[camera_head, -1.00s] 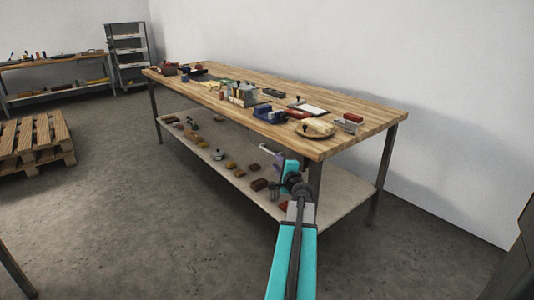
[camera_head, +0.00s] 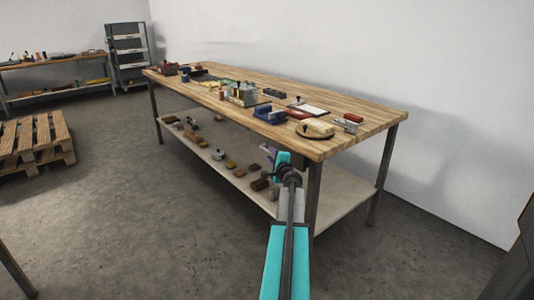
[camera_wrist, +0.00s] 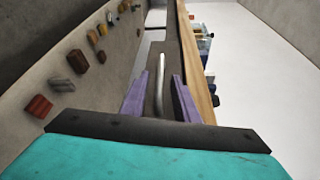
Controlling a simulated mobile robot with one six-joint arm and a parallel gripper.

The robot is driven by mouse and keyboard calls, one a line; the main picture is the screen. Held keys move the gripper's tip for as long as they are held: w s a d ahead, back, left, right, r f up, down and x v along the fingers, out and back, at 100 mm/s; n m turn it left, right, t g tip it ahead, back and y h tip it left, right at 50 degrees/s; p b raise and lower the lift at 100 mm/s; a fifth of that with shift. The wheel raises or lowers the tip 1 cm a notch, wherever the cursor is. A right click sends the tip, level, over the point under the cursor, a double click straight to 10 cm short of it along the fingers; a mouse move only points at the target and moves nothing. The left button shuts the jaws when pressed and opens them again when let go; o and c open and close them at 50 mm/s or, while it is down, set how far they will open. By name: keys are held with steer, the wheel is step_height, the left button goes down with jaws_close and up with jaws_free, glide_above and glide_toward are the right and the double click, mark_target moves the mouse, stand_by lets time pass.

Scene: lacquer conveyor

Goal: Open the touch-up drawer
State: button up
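The wooden workbench (camera_head: 345,122) stands ahead. In the wrist view a pale curved bar handle (camera_wrist: 160,85) stands out in front of a dark grey front (camera_wrist: 172,62) under the bench top, which looks like the drawer. My gripper (camera_wrist: 161,98) has two purple fingers, apart, one on each side of the handle. I see gaps on both sides, so it does not look gripped; its depth between the fingers is hard to judge. In the head view my arm (camera_head: 285,205) reaches to the bench's front edge and mostly hides the gripper, handle and drawer.
The lower shelf (camera_head: 335,205) carries several small blocks and parts. Tools, a blue bin (camera_head: 270,115) and a round tan item (camera_head: 315,130) lie on the bench top. A bench leg (camera_head: 314,195) stands close right of my arm. The floor in front is clear.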

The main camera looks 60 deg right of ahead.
mark_target(269, 152)
steer(key=shift+x, duration=2.4)
